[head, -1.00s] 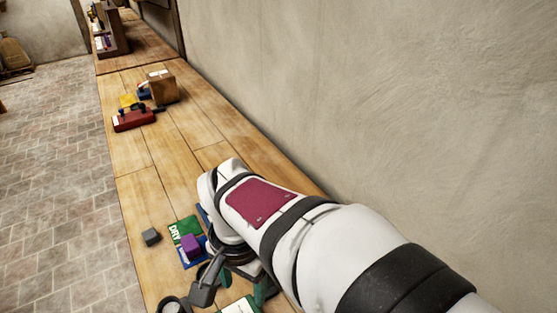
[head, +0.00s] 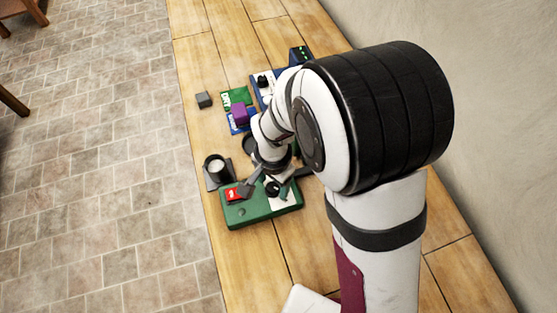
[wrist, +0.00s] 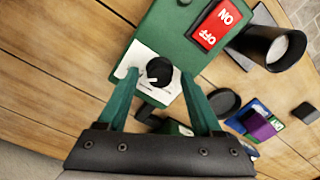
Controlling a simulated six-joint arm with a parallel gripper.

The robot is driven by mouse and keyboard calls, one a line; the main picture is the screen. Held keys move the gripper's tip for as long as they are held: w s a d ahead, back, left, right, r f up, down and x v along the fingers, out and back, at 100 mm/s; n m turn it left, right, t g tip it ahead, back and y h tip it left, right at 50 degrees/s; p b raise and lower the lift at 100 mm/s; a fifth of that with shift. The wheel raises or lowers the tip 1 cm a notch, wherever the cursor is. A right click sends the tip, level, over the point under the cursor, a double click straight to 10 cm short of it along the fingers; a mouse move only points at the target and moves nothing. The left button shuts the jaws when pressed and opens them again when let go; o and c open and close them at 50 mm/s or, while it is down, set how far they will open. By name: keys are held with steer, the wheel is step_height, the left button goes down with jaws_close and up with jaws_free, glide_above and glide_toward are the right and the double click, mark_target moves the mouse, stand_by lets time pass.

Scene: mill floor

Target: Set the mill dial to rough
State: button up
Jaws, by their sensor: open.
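The mill dial is a black knob (wrist: 159,71) with a white pointer mark, on a white plate on the green box (wrist: 165,28). The plate's markings are not legible, so I cannot tell the setting. The same green box (head: 248,212) shows in the head view, with the knob (head: 271,188) partly covered by my gripper. My gripper (wrist: 159,77) is open, its two green fingers on either side of the knob in the wrist view. I cannot tell whether they touch it. A red ON/OFF switch (wrist: 215,25) sits on the same box.
The wall runs along the right.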

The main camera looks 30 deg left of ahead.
jaws_close()
steer(key=shift+n, duration=0.4)
steer(key=n, duration=0.3)
steer(key=shift+n, duration=0.4)
steer(key=n, duration=0.5)
steer(key=shift+n, duration=0.3)
steer(key=n, duration=0.5)
steer(key=shift+a+g, duration=0.1)
steer(key=shift+g, duration=0.2)
steer(key=n, duration=0.4)
steer(key=shift+n, duration=0.5)
